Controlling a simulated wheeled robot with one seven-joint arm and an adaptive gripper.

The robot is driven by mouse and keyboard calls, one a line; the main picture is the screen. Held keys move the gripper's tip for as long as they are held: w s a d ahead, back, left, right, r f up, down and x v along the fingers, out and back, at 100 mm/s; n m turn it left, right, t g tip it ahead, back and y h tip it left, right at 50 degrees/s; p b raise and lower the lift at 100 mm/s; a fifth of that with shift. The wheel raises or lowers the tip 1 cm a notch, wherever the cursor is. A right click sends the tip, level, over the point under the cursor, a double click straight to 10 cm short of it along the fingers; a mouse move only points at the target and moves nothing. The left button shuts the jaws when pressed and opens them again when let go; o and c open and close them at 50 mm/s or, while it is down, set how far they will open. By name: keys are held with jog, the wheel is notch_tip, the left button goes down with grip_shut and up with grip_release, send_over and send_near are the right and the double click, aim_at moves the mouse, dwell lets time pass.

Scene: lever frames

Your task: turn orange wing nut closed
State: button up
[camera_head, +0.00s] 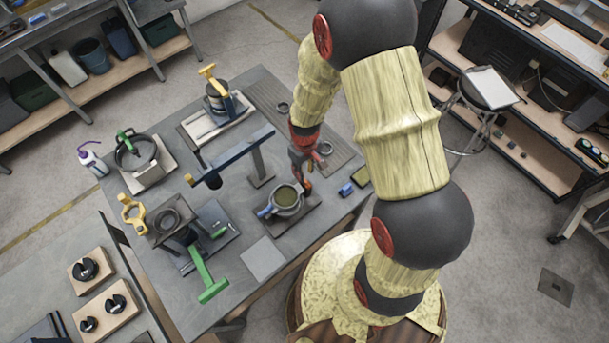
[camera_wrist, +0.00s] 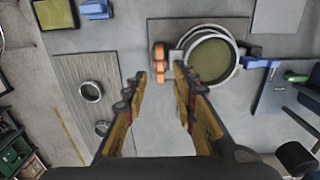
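The orange wing nut (camera_wrist: 159,63) sits at the left side of a round grey clamp ring (camera_wrist: 208,58) with an olive-green disc inside. In the head view the nut (camera_head: 307,186) shows small at the right of the same ring (camera_head: 286,197), partly hidden by my gripper. My gripper (camera_wrist: 161,77) is open, with one finger on each side of the nut's line in the wrist view. The fingers look apart from the nut; their height above it is hard to tell. In the head view my gripper (camera_head: 308,170) is just above the nut.
The ring stands on a dark plate on the grey table (camera_head: 330,120). A blue handle (camera_wrist: 262,62) extends at the ring's other side. A post with a dark crossbar (camera_head: 240,155) stands behind it. A loose ring (camera_wrist: 91,91) lies on a ribbed mat nearby.

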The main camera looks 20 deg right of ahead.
jog(key=shift+f, duration=2.2)
jog(key=shift+s, duration=0.1)
jog(key=c, duration=0.4)
grip_shut()
